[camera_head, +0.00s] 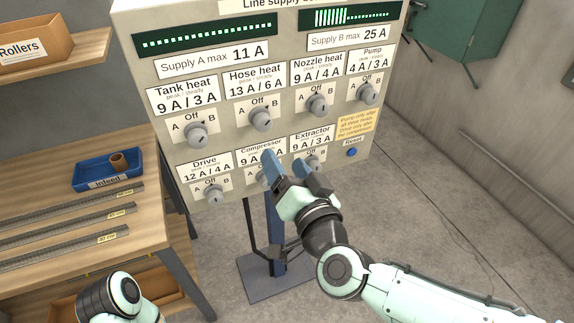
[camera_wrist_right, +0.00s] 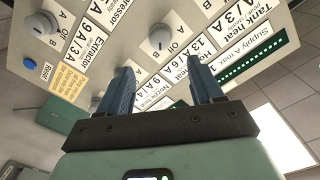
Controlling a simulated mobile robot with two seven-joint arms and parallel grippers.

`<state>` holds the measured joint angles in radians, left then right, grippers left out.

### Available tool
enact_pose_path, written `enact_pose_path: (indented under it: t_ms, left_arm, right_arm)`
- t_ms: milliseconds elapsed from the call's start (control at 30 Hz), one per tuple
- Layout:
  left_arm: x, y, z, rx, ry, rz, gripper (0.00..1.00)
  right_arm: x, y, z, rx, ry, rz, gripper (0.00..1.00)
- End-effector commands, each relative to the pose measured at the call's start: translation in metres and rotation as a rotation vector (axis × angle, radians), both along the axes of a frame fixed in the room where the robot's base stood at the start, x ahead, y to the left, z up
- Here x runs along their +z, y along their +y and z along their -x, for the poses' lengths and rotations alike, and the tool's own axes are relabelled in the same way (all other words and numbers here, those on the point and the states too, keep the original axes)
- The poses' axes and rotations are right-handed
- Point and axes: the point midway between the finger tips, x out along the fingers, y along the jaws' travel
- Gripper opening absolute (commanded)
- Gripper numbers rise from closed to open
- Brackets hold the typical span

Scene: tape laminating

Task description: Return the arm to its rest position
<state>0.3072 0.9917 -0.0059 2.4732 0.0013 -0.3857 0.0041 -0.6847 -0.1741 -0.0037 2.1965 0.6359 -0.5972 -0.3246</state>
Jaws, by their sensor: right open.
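My right gripper (camera_head: 284,164) is open and empty in front of the lower row of the grey supply panel (camera_head: 290,46). Its blue fingers partly cover the Compressor knob (camera_head: 263,177) and the Extractor knob (camera_head: 312,164); I cannot tell whether they touch the panel. In the right wrist view the open fingers of the gripper (camera_wrist_right: 160,70) point at the panel face, with nothing between them. The Drive knob (camera_head: 214,194) is left of the gripper. Part of my left arm (camera_head: 110,298) shows at the bottom left; its gripper is out of view.
A wooden bench (camera_head: 145,235) at the left holds metal bars and a blue tray (camera_head: 80,178). A Rollers box (camera_head: 30,45) sits on a shelf above. A green cabinet (camera_head: 465,30) hangs at the back right. Floor right of the panel is clear.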

Motion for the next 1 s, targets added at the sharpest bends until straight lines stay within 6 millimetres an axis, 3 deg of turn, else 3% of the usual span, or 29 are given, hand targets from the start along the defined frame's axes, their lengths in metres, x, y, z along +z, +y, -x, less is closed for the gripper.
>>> enact_pose_path:
  t_ms: [333,467,567,733,867,1000]
  left_arm:
    - [0.0,0.0,0.0,0.0,0.0,0.0,0.43]
    - [0.004,0.0,-0.001,0.0,-0.001,0.0,0.43]
    - [0.01,0.0,-0.003,0.0,-0.003,0.0,0.43]
    - [0.022,0.0,-0.007,0.0,-0.008,0.001,0.43]
    - [0.031,0.0,-0.01,0.0,-0.012,0.0,0.43]
    - [0.041,0.0,-0.014,0.0,-0.017,0.0,0.43]
  right_arm:
    - [-0.004,0.001,-0.002,0.0,0.007,0.006,0.66]
    - [-0.04,0.003,-0.015,-0.001,0.073,0.063,0.66]
    - [-0.1,0.001,-0.031,0.002,0.182,0.146,0.66]
    - [-0.229,-0.018,-0.037,0.02,0.435,0.277,0.66]
    - [-0.324,-0.042,-0.015,0.044,0.647,0.337,0.66]
    - [-0.415,-0.069,0.035,0.08,0.893,0.362,0.66]
